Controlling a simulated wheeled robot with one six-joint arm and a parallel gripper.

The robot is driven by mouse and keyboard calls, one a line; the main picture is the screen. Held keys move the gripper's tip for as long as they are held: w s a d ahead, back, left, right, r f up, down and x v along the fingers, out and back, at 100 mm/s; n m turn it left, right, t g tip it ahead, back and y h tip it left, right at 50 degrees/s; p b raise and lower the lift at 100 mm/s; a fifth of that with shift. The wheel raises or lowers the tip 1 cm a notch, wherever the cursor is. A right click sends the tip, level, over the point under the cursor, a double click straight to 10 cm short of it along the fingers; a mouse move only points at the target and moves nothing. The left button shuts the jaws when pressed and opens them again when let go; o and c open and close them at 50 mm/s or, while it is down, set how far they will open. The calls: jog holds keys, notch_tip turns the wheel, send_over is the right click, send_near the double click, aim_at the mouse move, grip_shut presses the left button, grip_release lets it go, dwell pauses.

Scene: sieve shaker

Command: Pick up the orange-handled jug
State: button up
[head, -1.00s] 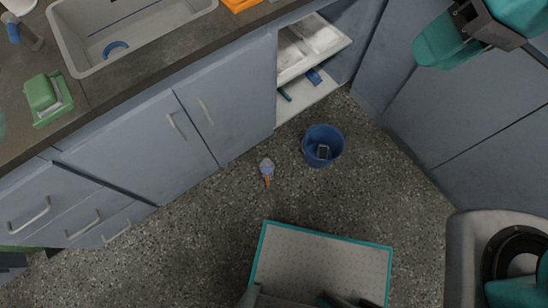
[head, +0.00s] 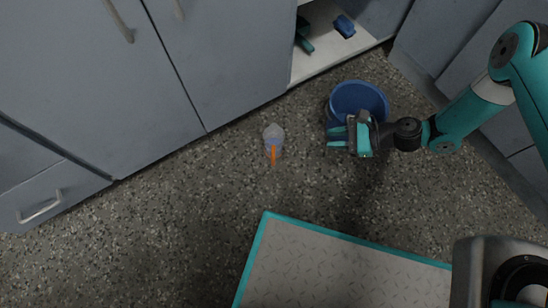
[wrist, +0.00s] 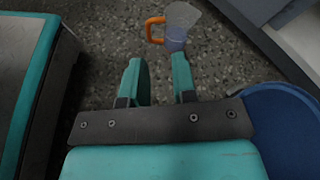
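The jug (head: 274,138) stands on the speckled floor near the cabinet fronts in the head view, clear-bluish with an orange handle pointing toward the bottom of the picture. In the wrist view the jug (wrist: 177,28) is at the top, beyond the fingertips, its orange handle on its left side. My gripper (head: 332,138) is to the right of the jug, apart from it, with its fingers pointing left toward it. In the wrist view my gripper (wrist: 158,75) has its two fingers spread with only floor between them. It is open and empty.
A blue bucket (head: 358,97) stands just behind my gripper in the head view; the wrist view shows it at the right (wrist: 287,125). Grey cabinets (head: 75,75) and an open shelf (head: 325,50) line the back. My teal-edged base platform is in front. The floor left of the jug is clear.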

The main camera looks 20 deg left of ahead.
jog(key=s+f+m+b, duration=0.3)
jog(key=f, duration=0.7)
jog(key=y+b, duration=0.1)
jog(key=b, duration=0.5)
send_near(273, 161)
jog(key=shift+t, duration=0.4)
jog(key=a+f, duration=0.3)
jog(key=shift+a+f, duration=0.2)
jog(key=shift+a, duration=0.6)
jog(key=b+x, duration=0.4)
jog(key=shift+s+f, duration=0.1)
jog(key=shift+s, duration=0.05)
jog(key=shift+a, duration=0.55)
grip_shut()
